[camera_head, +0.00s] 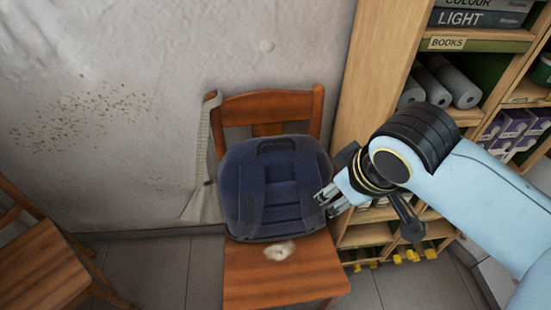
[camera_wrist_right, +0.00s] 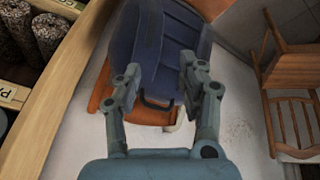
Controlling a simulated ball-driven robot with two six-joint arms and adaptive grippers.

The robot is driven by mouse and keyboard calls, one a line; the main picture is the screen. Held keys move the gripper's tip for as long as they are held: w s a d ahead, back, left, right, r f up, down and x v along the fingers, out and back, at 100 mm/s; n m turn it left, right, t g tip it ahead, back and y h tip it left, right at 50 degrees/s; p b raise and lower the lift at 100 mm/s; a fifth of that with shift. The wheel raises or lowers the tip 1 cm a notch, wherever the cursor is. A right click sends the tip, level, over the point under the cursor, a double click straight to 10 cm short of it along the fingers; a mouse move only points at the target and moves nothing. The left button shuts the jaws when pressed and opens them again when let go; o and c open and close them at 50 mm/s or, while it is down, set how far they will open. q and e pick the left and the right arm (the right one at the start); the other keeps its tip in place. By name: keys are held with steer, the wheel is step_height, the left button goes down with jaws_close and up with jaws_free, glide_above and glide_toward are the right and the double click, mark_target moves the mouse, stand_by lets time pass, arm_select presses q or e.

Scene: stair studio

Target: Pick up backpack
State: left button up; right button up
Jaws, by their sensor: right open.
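A dark blue backpack (camera_head: 270,190) with a top handle leans upright against the back of a wooden chair (camera_head: 275,272). My right gripper (camera_head: 325,195) is at the backpack's right edge in the head view. In the right wrist view the open right gripper (camera_wrist_right: 160,92) has its two fingers apart, with the backpack (camera_wrist_right: 152,45) and its dark handle (camera_wrist_right: 157,104) showing between and beyond them. I cannot tell whether a finger touches the backpack. My left gripper is in neither view.
A wooden shelf (camera_head: 375,70) with books and rolls stands right of the chair, close to my right arm. A pale strap-like cloth (camera_head: 203,165) hangs at the chair's left. A small pale object (camera_head: 280,250) lies on the seat. Another wooden chair (camera_head: 45,265) is at left.

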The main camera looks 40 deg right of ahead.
steer(key=w+d+r+m+t+h+p, duration=0.1)
steer(key=w+d+r+t+h, duration=0.3)
steer(key=w+r, duration=0.65)
steer(key=w+d+r+m+t+p, duration=0.1)
steer(key=w+d+r+t, duration=0.2)
steer(key=w+r+t, duration=0.55)
steer(key=w+a+r+n+t+y, duration=0.35)
steer(key=w+r+n+y, duration=0.2)
steer(key=r, duration=0.25)
steer(key=w+a+f+n+g+y, duration=0.25)
steer(key=w+a+n+y, duration=0.25)
steer(key=a+n+y, duration=0.3)
step_height(320, 180, down, 9)
steer(key=n+g+y, duration=0.2)
steer(key=g, duration=0.6)
steer(key=s+d+f+m+g+h, duration=0.3)
steer(key=s+d+f+g+h, duration=0.2)
steer(key=s+d+f+g, duration=0.4)
steer(key=shift+n, duration=0.25)
steer(key=b+x, duration=0.7)
steer(key=d+b+x, duration=0.1)
steer(key=b+x, duration=0.2)
steer(key=shift+w+a+f, duration=0.2)
steer(key=shift+w+f, duration=0.2)
steer(key=shift+f, duration=0.15)
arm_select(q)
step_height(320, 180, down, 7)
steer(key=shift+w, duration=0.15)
arm_select(e)
steer(key=shift+r, duration=0.15)
